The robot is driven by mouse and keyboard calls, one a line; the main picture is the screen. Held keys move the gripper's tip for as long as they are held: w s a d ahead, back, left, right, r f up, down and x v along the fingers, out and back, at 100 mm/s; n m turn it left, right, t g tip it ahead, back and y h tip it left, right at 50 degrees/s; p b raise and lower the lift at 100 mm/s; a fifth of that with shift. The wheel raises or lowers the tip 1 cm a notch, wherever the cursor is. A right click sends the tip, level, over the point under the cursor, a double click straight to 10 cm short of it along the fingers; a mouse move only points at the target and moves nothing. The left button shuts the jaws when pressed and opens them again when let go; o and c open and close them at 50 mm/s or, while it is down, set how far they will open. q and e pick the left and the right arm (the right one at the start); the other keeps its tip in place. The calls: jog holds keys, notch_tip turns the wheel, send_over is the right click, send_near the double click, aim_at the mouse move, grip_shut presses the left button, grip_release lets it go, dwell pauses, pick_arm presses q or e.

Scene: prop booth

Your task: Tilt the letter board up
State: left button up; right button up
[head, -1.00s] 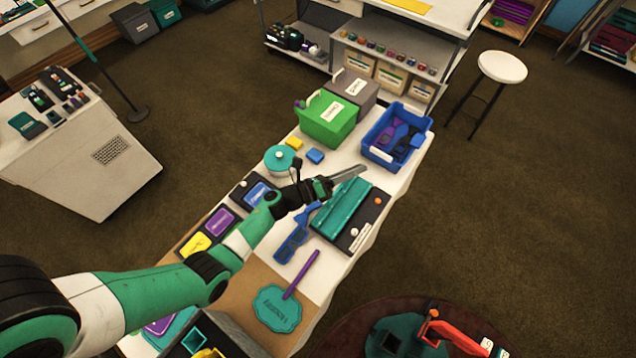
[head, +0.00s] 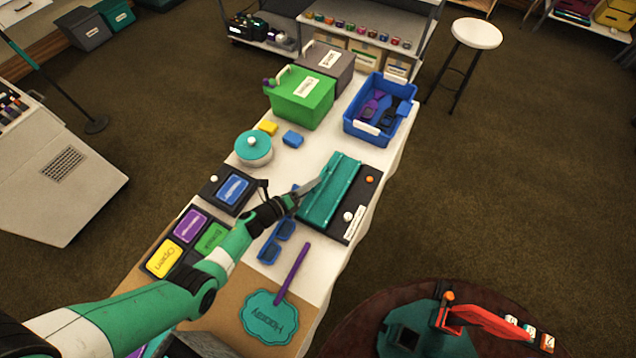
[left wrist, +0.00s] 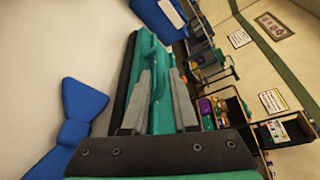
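The letter board is a teal panel (head: 340,195) lying flat on a black base (head: 361,205) on the white table in the head view. In the left wrist view the teal panel (left wrist: 158,112) runs away from me between and beyond the fingers. My left gripper (head: 317,184) is at the board's left long edge; its wrist view shows it (left wrist: 159,78) with the two grey fingers apart, the teal edge showing between them. I cannot tell whether the fingers touch it. My right gripper is not in view.
A blue bin (head: 365,130) and a green box (head: 303,108) stand beyond the board. A teal lidded pot (head: 253,148) is to the left. A purple-handled sign (head: 270,316) lies nearer.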

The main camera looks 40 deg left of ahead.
aim_at(331, 184)
pick_arm(q)
jog(key=b+x, duration=0.1)
jog(key=x, duration=0.1)
jog(key=shift+w+f, duration=0.2)
jog(key=shift+w, duration=0.05)
jog(key=shift+w+r, duration=0.1)
jog(key=shift+w, duration=0.2)
jog(key=shift+c, duration=0.2)
grip_shut()
dwell(0.8)
